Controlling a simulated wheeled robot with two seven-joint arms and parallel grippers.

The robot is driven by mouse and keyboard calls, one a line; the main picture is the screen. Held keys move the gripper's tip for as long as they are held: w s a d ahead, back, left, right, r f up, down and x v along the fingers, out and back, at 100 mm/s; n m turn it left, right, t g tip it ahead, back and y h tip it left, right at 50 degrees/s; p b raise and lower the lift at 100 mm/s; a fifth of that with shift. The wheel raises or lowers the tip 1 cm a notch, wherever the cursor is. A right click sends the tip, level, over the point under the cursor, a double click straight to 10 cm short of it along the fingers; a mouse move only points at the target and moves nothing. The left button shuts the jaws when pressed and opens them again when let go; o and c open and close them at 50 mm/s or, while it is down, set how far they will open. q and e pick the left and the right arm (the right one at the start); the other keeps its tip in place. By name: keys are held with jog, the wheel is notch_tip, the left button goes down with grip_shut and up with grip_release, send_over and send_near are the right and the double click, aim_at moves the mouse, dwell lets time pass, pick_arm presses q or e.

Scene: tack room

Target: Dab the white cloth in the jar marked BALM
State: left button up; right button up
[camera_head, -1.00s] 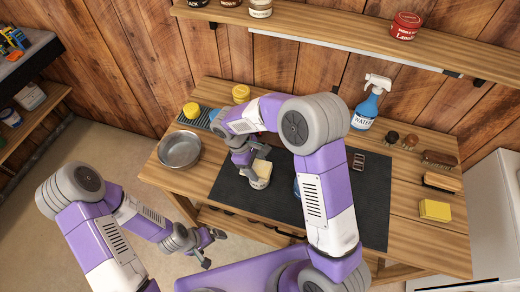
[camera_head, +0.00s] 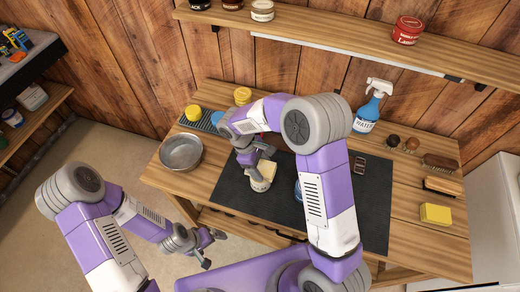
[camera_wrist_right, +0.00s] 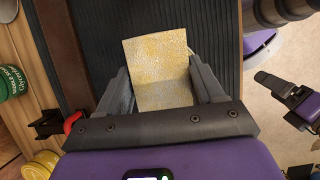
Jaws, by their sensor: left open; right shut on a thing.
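My right gripper (camera_head: 256,164) is over the black mat and shut on a pale, yellow-mottled cloth (camera_wrist_right: 160,65), which lies flat between its fingers in the right wrist view. The label is too small to read, and I cannot tell whether cloth and jar touch. My left gripper (camera_head: 213,248) is open and empty, low in front of the bench's left part.
The bench holds a metal bowl (camera_head: 181,153), a blue WATER spray bottle (camera_head: 368,108), brushes (camera_head: 440,163) and a yellow sponge (camera_head: 435,214). The black mat (camera_head: 374,205) has bare room at right. A shelf with jars (camera_head: 408,30) runs above. My right arm hides part of the mat.

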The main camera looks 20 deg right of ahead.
jog(key=shift+a, duration=0.3)
jog(key=shift+s+a, duration=0.25)
jog(key=shift+a, duration=0.1)
jog(key=shift+s+a, duration=0.1)
jog(key=shift+s, duration=0.3)
notch_tip(320, 180, up, 2)
jog(key=shift+w+r+p, duration=0.15)
jog(key=shift+p, duration=0.5)
pick_arm(q)
notch_tip(320, 180, up, 6)
jog(key=s+p, duration=0.1)
jog(key=p, duration=0.3)
jog(key=shift+a+p, duration=0.25)
jog(key=shift+p, duration=0.1)
pick_arm(e)
jog(key=shift+r, duration=2.95)
